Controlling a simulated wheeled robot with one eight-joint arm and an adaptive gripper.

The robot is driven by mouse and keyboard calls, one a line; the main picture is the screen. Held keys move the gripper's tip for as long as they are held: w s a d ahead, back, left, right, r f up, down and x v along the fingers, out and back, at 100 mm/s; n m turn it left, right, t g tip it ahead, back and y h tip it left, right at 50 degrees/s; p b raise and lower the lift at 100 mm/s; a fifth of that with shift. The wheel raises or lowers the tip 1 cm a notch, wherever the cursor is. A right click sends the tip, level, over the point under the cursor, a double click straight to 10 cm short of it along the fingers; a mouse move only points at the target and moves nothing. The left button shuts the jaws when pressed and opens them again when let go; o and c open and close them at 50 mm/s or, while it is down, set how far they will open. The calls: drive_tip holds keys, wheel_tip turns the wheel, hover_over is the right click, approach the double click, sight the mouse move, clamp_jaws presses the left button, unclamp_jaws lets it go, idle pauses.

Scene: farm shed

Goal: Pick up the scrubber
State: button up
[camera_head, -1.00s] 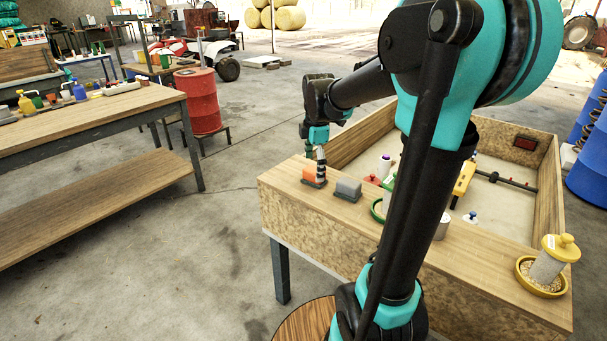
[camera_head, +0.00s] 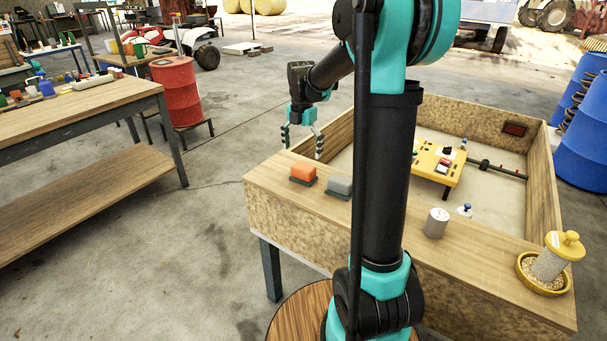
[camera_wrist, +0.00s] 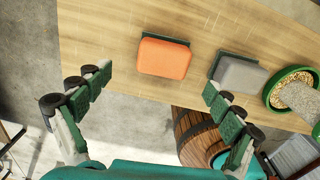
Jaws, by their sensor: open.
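An orange block with a dark green base (camera_head: 303,173) lies on the wooden ledge near its left end. A similar grey block with a dark base (camera_head: 339,185) lies just to its right. Either could be the scrubber; I cannot tell which. My gripper (camera_head: 302,140) is open and empty, above and behind the orange block, with its fingers spread wide. In the wrist view, the orange block (camera_wrist: 165,58) shows ahead between the spread fingertips (camera_wrist: 158,88), touching neither. The grey block (camera_wrist: 239,74) lies beyond the right fingertip.
A workbench (camera_head: 80,112) stands left.

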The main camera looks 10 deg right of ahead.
sight(303, 166)
drive_tip(key=f, duration=0.8)
drive_tip(key=shift+s+d, duration=0.2)
drive_tip(key=c, duration=1.3)
drive_tip(key=shift+r, duration=0.1)
wheel_tip(303, 166, up, 20)
drive_tip(key=shift+f, duration=0.1)
